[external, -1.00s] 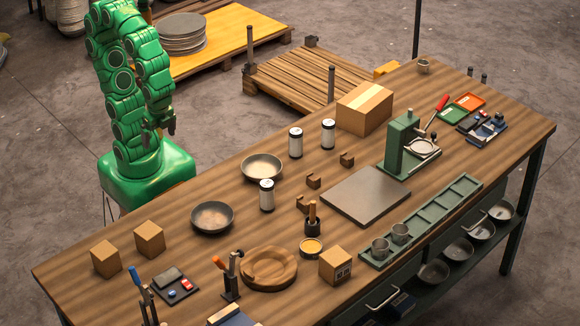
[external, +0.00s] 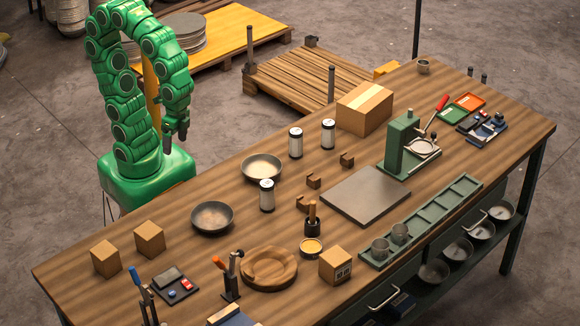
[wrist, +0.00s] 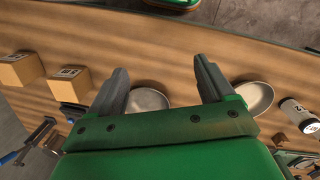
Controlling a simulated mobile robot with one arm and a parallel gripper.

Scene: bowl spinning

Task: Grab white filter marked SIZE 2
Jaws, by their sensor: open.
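In the wrist view one white filter (wrist: 298,115) shows at the right edge with dark print that I cannot read for sure. My gripper (external: 175,143) is open and empty, high near the bench's back edge, left of the filters and apart from them. Its two spread fingers (wrist: 160,65) show in the wrist view.
Two metal bowls (external: 212,217) (external: 261,167) lie between my gripper and the front filter. Two small boxes (external: 149,239) (external: 105,259) stand at the left. A large carton (external: 365,109) stands just right of the rear filters, and a flat grey plate (external: 366,195) lies to their front right.

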